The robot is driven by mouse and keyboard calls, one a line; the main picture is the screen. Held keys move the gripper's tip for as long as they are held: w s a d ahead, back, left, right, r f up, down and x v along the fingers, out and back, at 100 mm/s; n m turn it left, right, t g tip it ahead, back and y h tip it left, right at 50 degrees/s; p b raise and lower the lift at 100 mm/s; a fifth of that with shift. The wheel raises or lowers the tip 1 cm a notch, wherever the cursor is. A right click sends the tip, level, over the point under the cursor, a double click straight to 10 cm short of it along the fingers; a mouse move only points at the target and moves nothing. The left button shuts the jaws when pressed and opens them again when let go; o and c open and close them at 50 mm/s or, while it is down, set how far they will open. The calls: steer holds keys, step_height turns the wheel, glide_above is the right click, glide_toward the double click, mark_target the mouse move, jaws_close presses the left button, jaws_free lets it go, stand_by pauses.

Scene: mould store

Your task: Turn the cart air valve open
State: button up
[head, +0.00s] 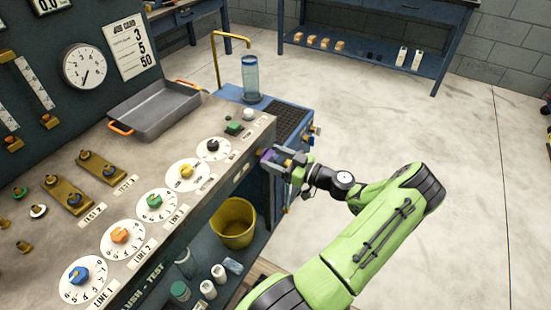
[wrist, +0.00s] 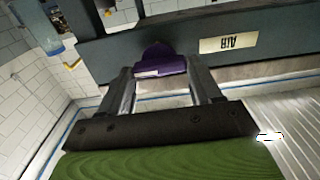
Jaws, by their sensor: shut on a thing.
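In the head view my gripper (head: 274,157) is at the near end of the cart, by the bench corner. A bit of purple shows between the fingers there. The panel and most of the handle are hidden in the head view, so I cannot tell the handle's turn from there.
The bench (head: 150,160) with numbered dials and a grey tray (head: 157,108) is left of my arm. A yellow bucket (head: 233,222) stands on its lower shelf. A clear cylinder (head: 251,80) stands on the cart. Open floor (head: 420,130) is to the right.

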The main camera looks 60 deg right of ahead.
steer(key=shift+m, duration=0.3)
steer(key=m+p, duration=0.1)
steer(key=m, duration=0.1)
steer(key=shift+m, duration=0.4)
steer(key=m+p, duration=0.1)
steer(key=m, duration=0.4)
steer(key=shift+d+p, duration=0.15)
steer(key=shift+p, duration=0.15)
steer(key=m+p, duration=0.1)
steer(key=m, duration=0.4)
steer(key=shift+f, duration=0.15)
steer(key=shift+d+f+m+p, duration=0.1)
steer(key=shift+m+p, duration=0.45)
steer(key=shift+m, duration=1.65)
steer(key=o, duration=1.1)
steer(key=shift+c, duration=0.2)
